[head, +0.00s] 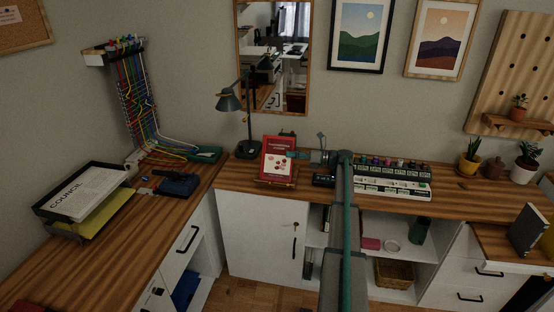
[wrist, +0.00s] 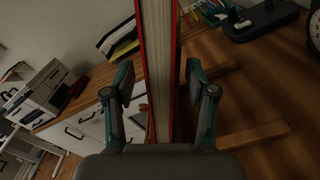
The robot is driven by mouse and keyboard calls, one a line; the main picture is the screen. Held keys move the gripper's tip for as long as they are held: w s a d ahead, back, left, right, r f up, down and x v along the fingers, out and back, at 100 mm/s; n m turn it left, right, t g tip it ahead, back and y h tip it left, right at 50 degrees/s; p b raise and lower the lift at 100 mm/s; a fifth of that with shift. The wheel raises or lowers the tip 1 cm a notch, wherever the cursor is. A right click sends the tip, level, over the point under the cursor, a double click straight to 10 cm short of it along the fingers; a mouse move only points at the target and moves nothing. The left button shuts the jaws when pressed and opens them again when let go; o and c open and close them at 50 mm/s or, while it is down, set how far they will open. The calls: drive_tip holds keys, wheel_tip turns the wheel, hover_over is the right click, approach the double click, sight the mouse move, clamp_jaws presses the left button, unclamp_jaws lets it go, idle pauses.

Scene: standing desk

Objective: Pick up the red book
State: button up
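The red book (head: 277,157) stands leaning on a small wooden stand (head: 276,181) on the desk, its red cover with a white panel facing out in the head view. In the wrist view the red book (wrist: 159,60) shows edge-on, pale pages between red covers. My gripper (head: 293,155) is at the book's right edge in the head view. In the wrist view my gripper (wrist: 158,85) is open, with one finger on each side of the book. A narrow gap seems to show beside each fingertip.
A desk lamp (head: 248,120) stands left behind the book. A small black device (head: 323,181) lies to the right, near a rack of small bottles (head: 393,181). A paper tray (head: 80,205) is on the left desk.

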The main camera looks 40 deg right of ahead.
clamp_jaws()
drive_tip(key=shift+r, duration=0.2)
idle(0.3)
